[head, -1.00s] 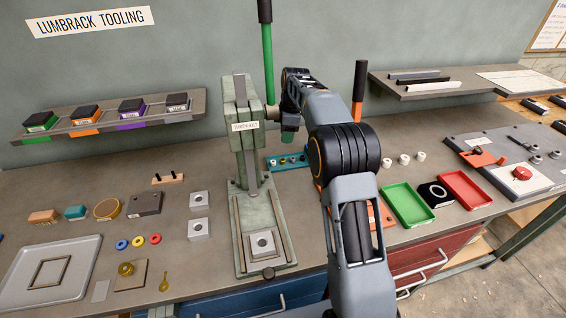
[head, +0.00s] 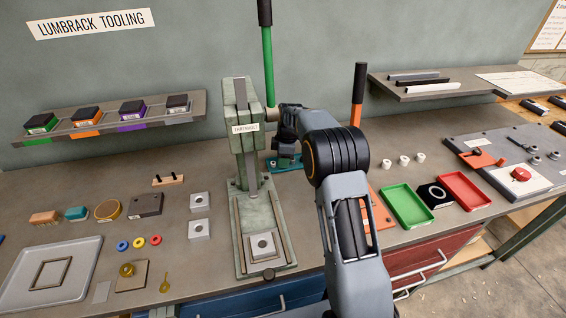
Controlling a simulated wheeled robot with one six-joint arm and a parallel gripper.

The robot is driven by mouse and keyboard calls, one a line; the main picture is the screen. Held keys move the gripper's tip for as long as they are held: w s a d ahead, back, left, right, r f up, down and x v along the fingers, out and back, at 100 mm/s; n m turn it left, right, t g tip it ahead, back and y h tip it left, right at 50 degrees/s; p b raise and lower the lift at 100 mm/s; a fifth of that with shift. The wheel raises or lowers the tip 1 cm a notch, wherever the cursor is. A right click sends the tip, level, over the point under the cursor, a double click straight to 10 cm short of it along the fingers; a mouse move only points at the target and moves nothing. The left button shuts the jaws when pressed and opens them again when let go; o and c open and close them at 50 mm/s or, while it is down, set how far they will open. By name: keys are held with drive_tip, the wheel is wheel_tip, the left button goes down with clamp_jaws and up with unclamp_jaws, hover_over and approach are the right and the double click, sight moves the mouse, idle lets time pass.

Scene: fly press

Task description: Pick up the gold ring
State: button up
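I cannot make out a gold ring for certain now. A teal rack (head: 273,164) stands behind and right of the press column. The small pieces on it are mostly hidden by my gripper (head: 284,163), which is low over the rack. The fingertips are too small and dark to tell whether they are open, shut or touching anything.
The green press (head: 249,180) with its tall green-gripped lever (head: 267,65) stands close left of my gripper. An orange-handled lever (head: 357,95) rises to the right. A green tray (head: 408,222) and red tray (head: 464,208) lie at the right.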

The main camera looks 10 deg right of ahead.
drive_tip(key=shift+c, duration=0.5)
clamp_jaws()
drive_tip(key=shift+r, duration=0.1)
